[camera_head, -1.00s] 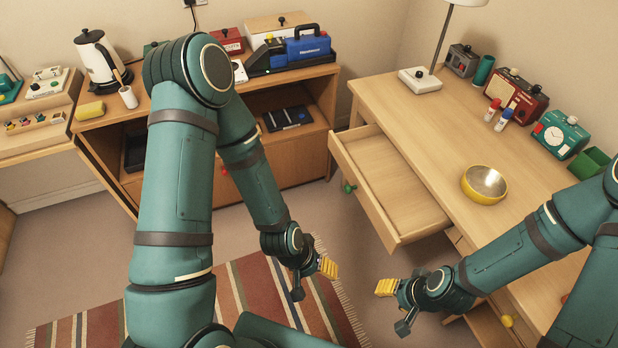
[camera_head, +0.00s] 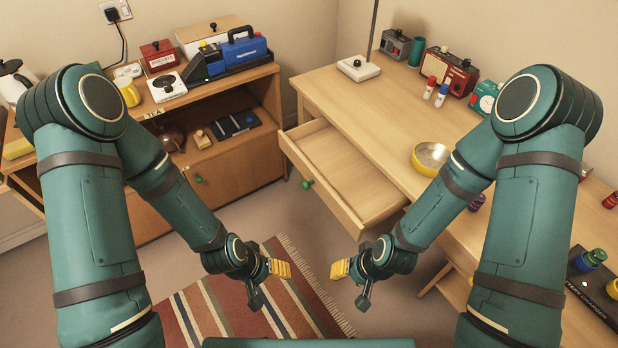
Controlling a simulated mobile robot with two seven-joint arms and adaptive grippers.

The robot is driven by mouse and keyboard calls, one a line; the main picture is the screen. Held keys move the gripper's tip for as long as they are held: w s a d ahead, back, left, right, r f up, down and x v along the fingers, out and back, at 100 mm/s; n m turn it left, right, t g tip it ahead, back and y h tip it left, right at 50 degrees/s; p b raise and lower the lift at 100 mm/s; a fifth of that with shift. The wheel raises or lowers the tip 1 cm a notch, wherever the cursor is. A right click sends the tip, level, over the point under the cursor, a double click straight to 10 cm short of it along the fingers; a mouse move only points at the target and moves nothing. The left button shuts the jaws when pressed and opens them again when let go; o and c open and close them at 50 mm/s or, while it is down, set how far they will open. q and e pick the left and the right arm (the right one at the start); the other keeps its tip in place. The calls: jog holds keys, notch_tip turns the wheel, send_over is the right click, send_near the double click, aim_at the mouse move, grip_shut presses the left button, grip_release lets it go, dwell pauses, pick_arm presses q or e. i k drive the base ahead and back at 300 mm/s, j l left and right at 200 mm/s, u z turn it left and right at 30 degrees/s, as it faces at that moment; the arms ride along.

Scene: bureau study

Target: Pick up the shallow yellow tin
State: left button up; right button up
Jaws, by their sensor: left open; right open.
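The shallow yellow tin (camera_head: 429,157), round with a pale metallic inside, sits upright on the desk (camera_head: 345,96). My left gripper (camera_head: 280,269) is open and empty in front of the desk, over the floor rug. My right gripper (camera_head: 340,271) is open and empty, below and to the left of the tin and in front of the open drawer. Neither gripper touches the tin.
The desk's drawer (camera_head: 345,170) is pulled out and looks empty. Red and white bottles (camera_head: 429,88), a red radio (camera_head: 452,72) and a lamp base (camera_head: 358,68) stand behind the tin. A black charger tray (camera_head: 597,290) lies at right. A cabinet (camera_head: 235,170) stands at left.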

aim_at(427, 157)
jog(key=i+j, duration=0.15)
jog(key=i, duration=0.15)
jog(key=i+j+z, duration=0.5)
jog(key=i+j, duration=0.15)
jog(key=i+z, duration=0.1)
jog(key=z, duration=0.65)
jog(key=i+z, duration=0.15)
jog(key=z, duration=0.25)
jog(key=i+z, duration=0.1)
jog(key=z, duration=0.3)
jog(key=i+j+z, duration=0.15)
jog(key=z, duration=0.25)
